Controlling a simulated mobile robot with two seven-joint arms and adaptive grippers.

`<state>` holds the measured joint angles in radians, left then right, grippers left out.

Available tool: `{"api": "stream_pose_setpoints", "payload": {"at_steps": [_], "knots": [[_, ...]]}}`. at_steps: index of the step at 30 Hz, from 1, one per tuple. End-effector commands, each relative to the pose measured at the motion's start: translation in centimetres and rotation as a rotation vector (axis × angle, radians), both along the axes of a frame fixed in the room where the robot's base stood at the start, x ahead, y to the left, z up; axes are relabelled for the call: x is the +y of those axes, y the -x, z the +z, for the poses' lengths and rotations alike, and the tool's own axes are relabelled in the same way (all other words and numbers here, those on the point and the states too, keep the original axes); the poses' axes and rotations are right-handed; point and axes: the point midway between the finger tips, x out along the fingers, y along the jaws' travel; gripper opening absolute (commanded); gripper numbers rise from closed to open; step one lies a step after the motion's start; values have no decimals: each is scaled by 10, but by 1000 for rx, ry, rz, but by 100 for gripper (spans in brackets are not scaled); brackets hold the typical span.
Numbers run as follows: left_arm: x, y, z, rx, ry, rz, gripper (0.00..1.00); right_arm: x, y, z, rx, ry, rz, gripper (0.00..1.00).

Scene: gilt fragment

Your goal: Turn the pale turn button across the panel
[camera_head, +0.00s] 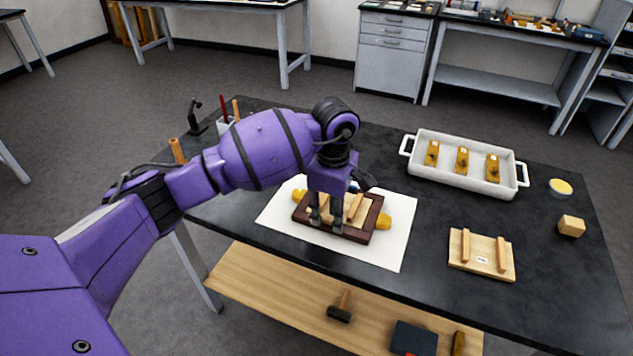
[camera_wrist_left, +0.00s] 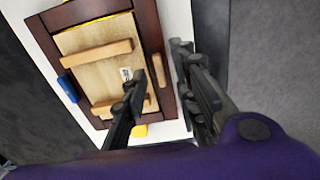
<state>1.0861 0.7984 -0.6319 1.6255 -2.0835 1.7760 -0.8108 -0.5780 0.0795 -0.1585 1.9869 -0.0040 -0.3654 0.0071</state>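A pale panel with two wooden battens lies in a dark wooden frame. The frame (camera_head: 360,235) shows in the head view under my left gripper (camera_head: 326,222). In the left wrist view the panel (camera_wrist_left: 84,72) fills most of the dark frame (camera_wrist_left: 151,32). The pale turn button (camera_wrist_left: 162,70) is on the frame's right rail, lying along that rail, beside the panel. A blue turn button (camera_wrist_left: 68,89) is on the opposite rail. My left gripper (camera_wrist_left: 160,62) is open, its fingers apart on either side of the pale button; contact is unclear. My right gripper is not in view.
The frame rests over yellow supports (camera_head: 383,221) on a white sheet (camera_head: 396,250). A white tray (camera_head: 409,161) with several gilt pieces is at the back right. Another battened panel (camera_head: 482,273) and a small wooden block (camera_head: 571,226) are on the right. The table's front right is clear.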

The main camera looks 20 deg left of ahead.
Motion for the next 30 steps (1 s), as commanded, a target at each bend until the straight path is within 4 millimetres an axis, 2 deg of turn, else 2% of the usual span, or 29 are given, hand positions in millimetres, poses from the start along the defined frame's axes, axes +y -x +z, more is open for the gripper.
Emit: {"api": "stream_pose_setpoints", "payload": {"at_steps": [11, 17, 30], "knots": [[0, -1, -7, -3, 0, 0, 27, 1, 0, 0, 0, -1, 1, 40], [0, -1, -7, -3, 1, 0, 0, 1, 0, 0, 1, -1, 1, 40], [0, -1, -6, -3, 1, 41, 0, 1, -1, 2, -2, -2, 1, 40]]}}
